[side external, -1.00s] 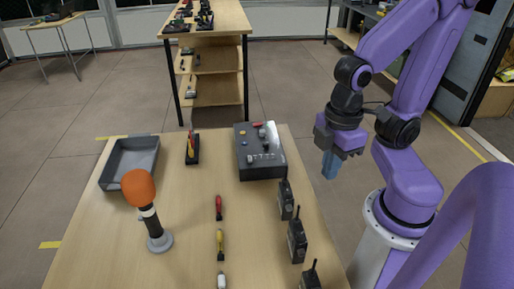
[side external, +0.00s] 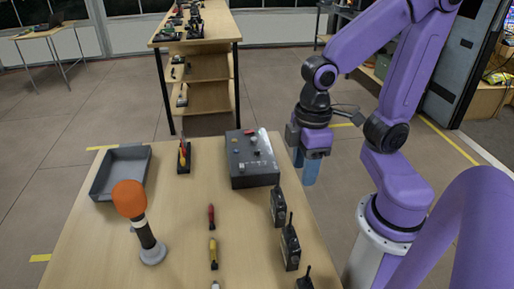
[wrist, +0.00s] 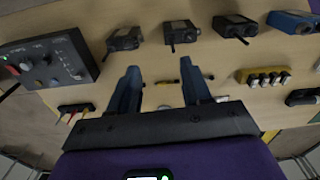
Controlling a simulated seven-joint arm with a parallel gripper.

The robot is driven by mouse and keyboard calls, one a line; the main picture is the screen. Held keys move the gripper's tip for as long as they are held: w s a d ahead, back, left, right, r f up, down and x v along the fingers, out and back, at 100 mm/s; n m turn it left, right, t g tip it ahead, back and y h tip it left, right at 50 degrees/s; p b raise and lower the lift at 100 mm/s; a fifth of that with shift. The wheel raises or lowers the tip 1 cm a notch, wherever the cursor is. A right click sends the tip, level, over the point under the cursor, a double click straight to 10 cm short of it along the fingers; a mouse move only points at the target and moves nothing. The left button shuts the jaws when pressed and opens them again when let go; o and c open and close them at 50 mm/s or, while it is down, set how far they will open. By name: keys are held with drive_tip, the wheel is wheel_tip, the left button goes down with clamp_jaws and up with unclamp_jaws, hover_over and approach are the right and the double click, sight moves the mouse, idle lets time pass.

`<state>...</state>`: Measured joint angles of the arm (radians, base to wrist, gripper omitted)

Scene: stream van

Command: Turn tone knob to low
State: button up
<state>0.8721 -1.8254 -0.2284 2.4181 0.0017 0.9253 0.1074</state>
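A dark grey control box (side external: 253,178) with several small knobs and buttons on its panel sits at the far right of the table. It also shows at the left of the wrist view (wrist: 85,72), with a green light and several knobs. The panel lettering is too small to read, so I cannot tell which knob is tone or how it is set. My gripper (side external: 307,172) hangs to the right of the box, beyond the table's right edge and apart from the box. In the wrist view its two blue fingers (wrist: 160,68) are spread with nothing held between them.
Several black radios (side external: 289,246) stand along the table's right side. An orange-topped microphone (side external: 131,198) on a stand, a grey tray (side external: 103,188) and a tool holder (side external: 184,162) are to the left. Small screwdrivers (side external: 211,216) lie mid-table. Bare tabletop lies between them.

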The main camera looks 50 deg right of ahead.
drive_tip(key=w+d+m, duration=0.1)
drive_tip(key=w+m, duration=0.5)
drive_tip(key=w, duration=0.3)
drive_tip(key=m, duration=1.6)
hover_over(257, 150)
drive_tip(key=f, duration=0.1)
wheel_tip(257, 150, down, 18)
drive_tip(key=shift+r, duration=0.2)
clamp_jaws()
